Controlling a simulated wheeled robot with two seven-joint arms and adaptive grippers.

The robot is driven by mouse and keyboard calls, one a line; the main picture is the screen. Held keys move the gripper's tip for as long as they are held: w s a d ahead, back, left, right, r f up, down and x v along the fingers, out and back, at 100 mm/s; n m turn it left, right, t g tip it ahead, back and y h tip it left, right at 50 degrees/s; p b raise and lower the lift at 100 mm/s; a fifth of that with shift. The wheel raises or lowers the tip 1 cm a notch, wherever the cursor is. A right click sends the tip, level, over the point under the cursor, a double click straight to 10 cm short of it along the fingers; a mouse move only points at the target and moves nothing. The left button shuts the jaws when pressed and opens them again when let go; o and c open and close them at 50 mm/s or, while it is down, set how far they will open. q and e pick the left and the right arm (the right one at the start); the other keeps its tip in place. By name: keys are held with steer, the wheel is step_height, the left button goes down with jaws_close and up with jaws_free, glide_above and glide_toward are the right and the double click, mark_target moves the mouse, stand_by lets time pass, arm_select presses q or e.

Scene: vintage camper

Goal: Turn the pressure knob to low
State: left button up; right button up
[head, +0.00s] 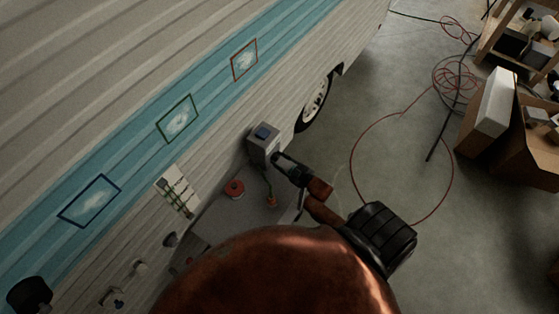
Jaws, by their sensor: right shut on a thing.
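A grey box (257,148) with a dark blue part (264,132) on its top stands against the camper wall. My right gripper (277,158) reaches from the lower right to the box's near right side. Its fingers are shut on a small knob there, which they mostly hide. The knob's markings and pointer cannot be read. I take this to be the pressure knob. My left gripper is not in view.
A grey shelf (228,222) below the box carries a red round part (234,189) and a small orange and green fitting (270,199). Framed pictures hang on the camper's teal stripe (150,150). Cables lie on the floor; cardboard boxes (480,140) stand at right.

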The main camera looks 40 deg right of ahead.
steer(key=shift+n, duration=0.3)
stand_by(0.4)
steer(key=o, duration=1.1)
steer(key=shift+o, duration=0.2)
steer(key=v, duration=1.2)
steer(key=shift+a+f, duration=0.1)
steer(key=shift+a, duration=0.05)
